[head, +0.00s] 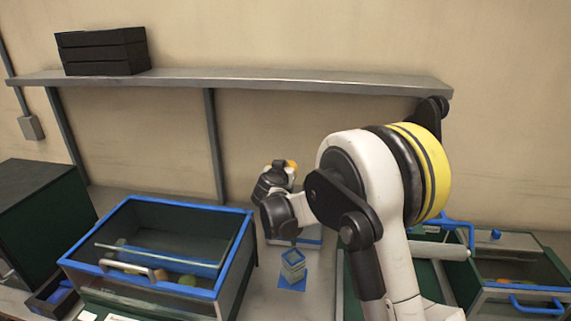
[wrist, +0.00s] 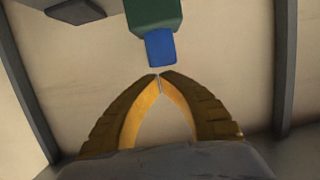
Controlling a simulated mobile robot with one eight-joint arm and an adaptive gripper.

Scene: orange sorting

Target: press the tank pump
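My gripper (wrist: 159,76) has yellow-orange fingers whose tips meet, with nothing seen between them. In the wrist view a blue block (wrist: 160,48) sticks out of a green body (wrist: 153,12), just beyond my fingertips, with a small gap apparent. I cannot tell for certain whether this is the tank pump. In the head view my gripper (head: 292,165) is small and partly hidden by my arm, near the wall behind the bench. The blue block by its tips cannot be made out there. A large blue-rimmed clear tank (head: 238,222) stands at left.
A second clear-lidded box (head: 520,262) with a small blue knob (head: 496,235) stands at right. A grey shelf (head: 250,80) with black trays (head: 102,52) runs along the wall above.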

